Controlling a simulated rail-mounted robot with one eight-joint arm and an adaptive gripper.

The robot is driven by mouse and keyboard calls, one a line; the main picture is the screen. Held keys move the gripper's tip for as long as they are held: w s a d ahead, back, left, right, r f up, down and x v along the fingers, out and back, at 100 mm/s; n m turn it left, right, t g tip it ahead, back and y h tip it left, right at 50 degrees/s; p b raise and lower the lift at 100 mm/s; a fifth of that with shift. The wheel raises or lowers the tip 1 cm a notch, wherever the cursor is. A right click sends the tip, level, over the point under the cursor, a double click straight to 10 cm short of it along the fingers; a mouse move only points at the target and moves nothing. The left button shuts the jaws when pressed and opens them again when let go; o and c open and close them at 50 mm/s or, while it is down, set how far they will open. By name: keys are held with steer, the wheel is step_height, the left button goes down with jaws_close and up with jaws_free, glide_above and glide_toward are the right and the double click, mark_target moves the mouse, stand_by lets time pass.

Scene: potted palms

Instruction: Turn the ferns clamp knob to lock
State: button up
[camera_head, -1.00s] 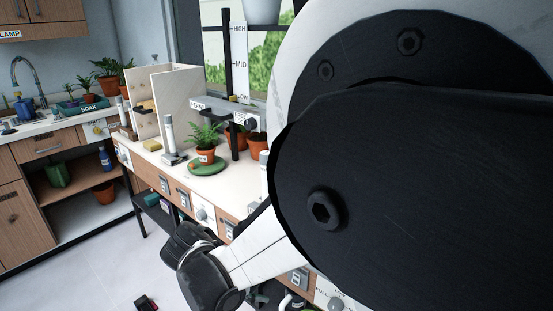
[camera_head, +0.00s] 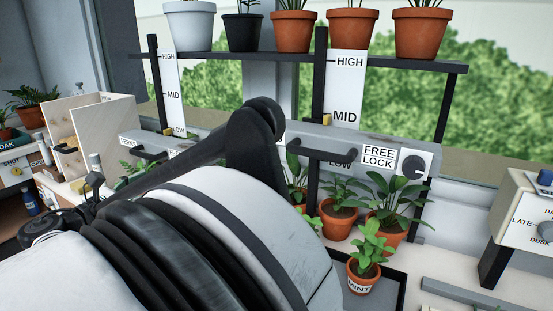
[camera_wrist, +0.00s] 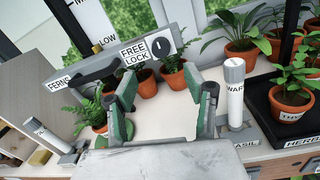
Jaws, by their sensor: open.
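The grey ferns clamp bar (camera_wrist: 98,68), marked FERNS, runs slantwise across the upper wrist view. Its dark knob (camera_wrist: 164,46) sits at the right end, beside the FREE/LOCK label (camera_wrist: 145,51). I cannot clearly tell which word the knob points to. My gripper (camera_wrist: 164,88) is open, with fingers apart and nothing between them. In the picture, its fingertips are below the bar and knob and not touching the knob. In the head view the ferns bar (camera_head: 128,141) is at the left, partly covered by my arm, and its knob is hidden.
Another FREE/LOCK bar with a round knob (camera_head: 413,164) is at the right. Potted plants (camera_head: 341,216) stand below it. In the wrist view, a white cylinder (camera_wrist: 235,88) stands right of my gripper and another (camera_wrist: 38,128) left. The bench between my fingers is bare.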

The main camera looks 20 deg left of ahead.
mark_target(184, 164)
steer(key=w, duration=0.4)
steer(key=w+d+b, duration=0.1)
steer(key=w, duration=0.6)
steer(key=shift+w+d, duration=0.25)
steer(key=shift+w, duration=0.05)
steer(key=c, duration=1.1)
